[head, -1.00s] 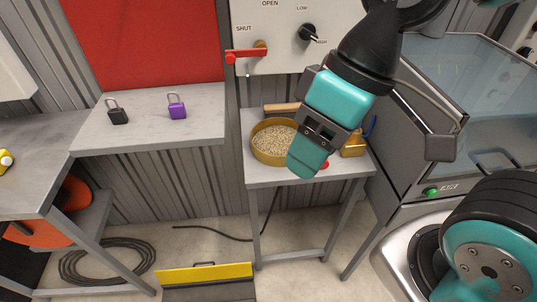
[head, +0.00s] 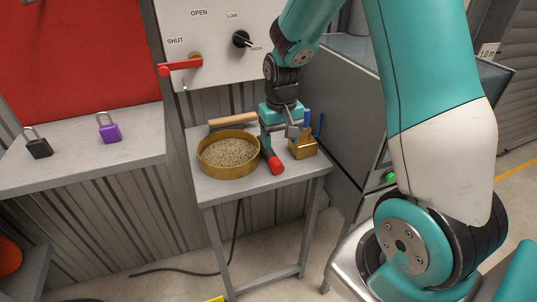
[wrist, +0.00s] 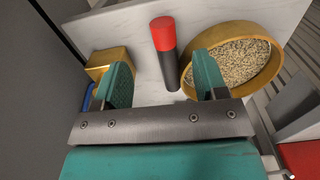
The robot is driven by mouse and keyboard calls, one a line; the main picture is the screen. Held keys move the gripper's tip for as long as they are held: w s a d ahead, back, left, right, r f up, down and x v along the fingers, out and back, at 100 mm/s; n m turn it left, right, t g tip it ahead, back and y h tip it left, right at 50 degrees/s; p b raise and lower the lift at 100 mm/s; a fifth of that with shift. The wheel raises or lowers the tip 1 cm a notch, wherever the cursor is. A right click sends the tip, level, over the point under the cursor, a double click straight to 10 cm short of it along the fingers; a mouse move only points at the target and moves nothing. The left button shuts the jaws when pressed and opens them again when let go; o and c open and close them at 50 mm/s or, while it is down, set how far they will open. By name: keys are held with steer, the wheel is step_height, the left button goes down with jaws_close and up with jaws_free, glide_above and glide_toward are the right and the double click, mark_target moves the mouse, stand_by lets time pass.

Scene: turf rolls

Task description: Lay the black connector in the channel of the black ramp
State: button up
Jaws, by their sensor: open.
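A black cylinder with a red end lies on the small grey table; its red end (head: 275,164) shows in the head view, and its black body (wrist: 170,72) shows between my fingers in the wrist view. I cannot tell if it is the black connector; no other connector is plain. My gripper (wrist: 162,60) is open and points down at the table, one finger on each side of the black body, with gaps on both sides. In the head view my gripper (head: 284,137) is over the table. Of the black ramp, only a bit of yellow edge (head: 214,299) shows at the bottom.
A brass sieve of grain (head: 229,154) stands close left of the cylinder, and a brass box (head: 302,149) close right. A wooden roller (head: 232,121) lies behind. A black cable (head: 190,272) runs along the floor. Two padlocks sit on the left shelf.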

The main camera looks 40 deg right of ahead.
mark_target(278, 164)
step_height(278, 164, down, 5)
steer(key=shift+f, duration=0.1)
steer(key=shift+w+f+p, duration=0.2)
steer(key=shift+f, duration=1.1)
steer(key=shift+w+f+p, duration=0.15)
steer(key=shift+f+p, duration=0.05)
steer(key=shift+f, duration=1.1)
jaws_close()
